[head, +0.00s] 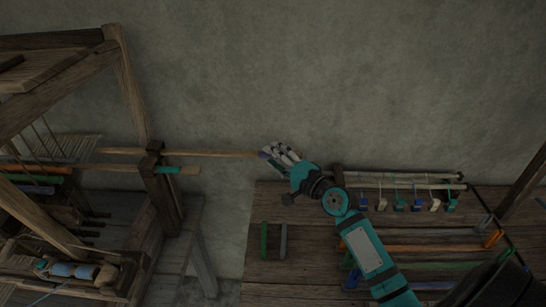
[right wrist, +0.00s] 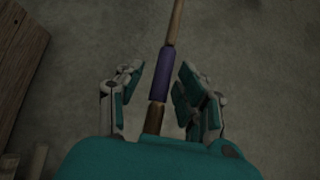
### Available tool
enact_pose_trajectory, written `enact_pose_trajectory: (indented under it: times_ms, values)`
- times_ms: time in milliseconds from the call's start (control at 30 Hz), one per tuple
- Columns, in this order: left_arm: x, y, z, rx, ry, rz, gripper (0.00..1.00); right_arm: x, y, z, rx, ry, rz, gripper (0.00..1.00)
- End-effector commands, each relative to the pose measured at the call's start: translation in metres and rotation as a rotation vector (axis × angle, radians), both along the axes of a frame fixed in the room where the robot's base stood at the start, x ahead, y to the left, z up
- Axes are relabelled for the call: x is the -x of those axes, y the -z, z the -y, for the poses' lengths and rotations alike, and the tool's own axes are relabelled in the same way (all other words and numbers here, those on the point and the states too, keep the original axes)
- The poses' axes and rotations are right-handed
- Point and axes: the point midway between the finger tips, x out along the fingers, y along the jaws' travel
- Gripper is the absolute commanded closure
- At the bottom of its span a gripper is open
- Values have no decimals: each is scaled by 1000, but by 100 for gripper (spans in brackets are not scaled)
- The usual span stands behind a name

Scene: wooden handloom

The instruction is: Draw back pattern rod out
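A long, thin wooden rod (head: 215,154) sticks out to the right from the loom's upright post, level along the wall. I take it to be the back pattern rod. Its outer end has a purple band, which shows in the right wrist view (right wrist: 164,75) with a brown tip nearer the palm. My right gripper (head: 272,152) is at this outer end. In the right wrist view, its fingers (right wrist: 158,88) stand apart on both sides of the rod, with gaps visible on both sides. My left gripper is not in view.
The wooden loom frame (head: 131,85) fills the left. A shorter teal-ended rod (head: 178,170) sticks out just below the long one. At right, a wooden bench (head: 300,268) carries a rack with small hanging tags (head: 398,204) and coloured rods, including an orange one (head: 440,247).

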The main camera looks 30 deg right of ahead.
Motion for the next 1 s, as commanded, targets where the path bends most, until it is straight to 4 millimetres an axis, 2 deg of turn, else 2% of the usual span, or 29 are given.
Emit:
enact_pose_trajectory:
  times_ms: [233,367,467,800,1000]
  values:
    - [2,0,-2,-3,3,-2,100,0,-2,0,-2,-1,4,59]
    - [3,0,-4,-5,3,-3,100,6,-1,1,-1,0,2,59]
    - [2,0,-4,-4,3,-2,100,20,-1,4,0,0,1,59]
    - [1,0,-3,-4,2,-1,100,87,1,17,0,-1,-2,59]
    - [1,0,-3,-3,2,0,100,111,0,22,0,0,1,59]
